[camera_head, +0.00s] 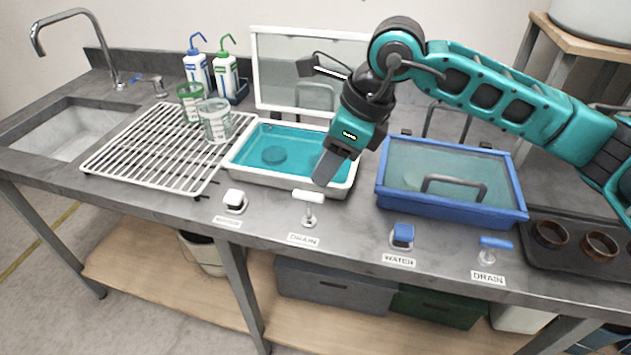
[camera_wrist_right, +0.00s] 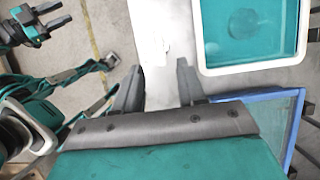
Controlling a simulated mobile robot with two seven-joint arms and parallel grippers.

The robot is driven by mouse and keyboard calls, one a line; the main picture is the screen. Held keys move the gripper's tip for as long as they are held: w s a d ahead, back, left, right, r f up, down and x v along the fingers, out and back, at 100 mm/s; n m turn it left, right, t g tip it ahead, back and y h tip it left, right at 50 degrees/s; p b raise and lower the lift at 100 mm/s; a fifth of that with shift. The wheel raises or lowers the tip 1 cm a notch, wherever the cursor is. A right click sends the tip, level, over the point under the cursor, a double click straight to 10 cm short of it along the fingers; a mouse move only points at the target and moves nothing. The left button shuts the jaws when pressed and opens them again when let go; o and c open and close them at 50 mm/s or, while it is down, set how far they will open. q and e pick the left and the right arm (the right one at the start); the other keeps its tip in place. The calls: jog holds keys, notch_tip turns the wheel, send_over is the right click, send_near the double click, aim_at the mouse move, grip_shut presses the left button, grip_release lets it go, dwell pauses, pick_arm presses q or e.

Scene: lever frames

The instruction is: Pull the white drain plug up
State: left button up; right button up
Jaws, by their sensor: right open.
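The white drain plug (camera_head: 308,197) is a T-shaped handle on a short metal stem, standing upright at the bench's front edge behind a DRAIN label (camera_head: 303,240). My right gripper (camera_head: 325,167) points down above and behind it, over the front right of the white-rimmed basin (camera_head: 240,163), apart from the plug. In the right wrist view its two fingers (camera_wrist_right: 158,85) are spread with nothing between them. A pale, washed-out patch beyond the fingers makes the plug hard to pick out there. Part of my left gripper (camera_wrist_right: 45,22) shows small at the wrist view's upper left.
A white water knob (camera_head: 234,201) is left of the plug. Right are a blue water knob (camera_head: 402,236), a blue drain plug (camera_head: 493,246) and a blue-rimmed covered basin (camera_head: 450,207). The basin's raised lid (camera_head: 280,70) stands behind.

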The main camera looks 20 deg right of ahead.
jog(key=v, duration=0.4)
dwell(0.5)
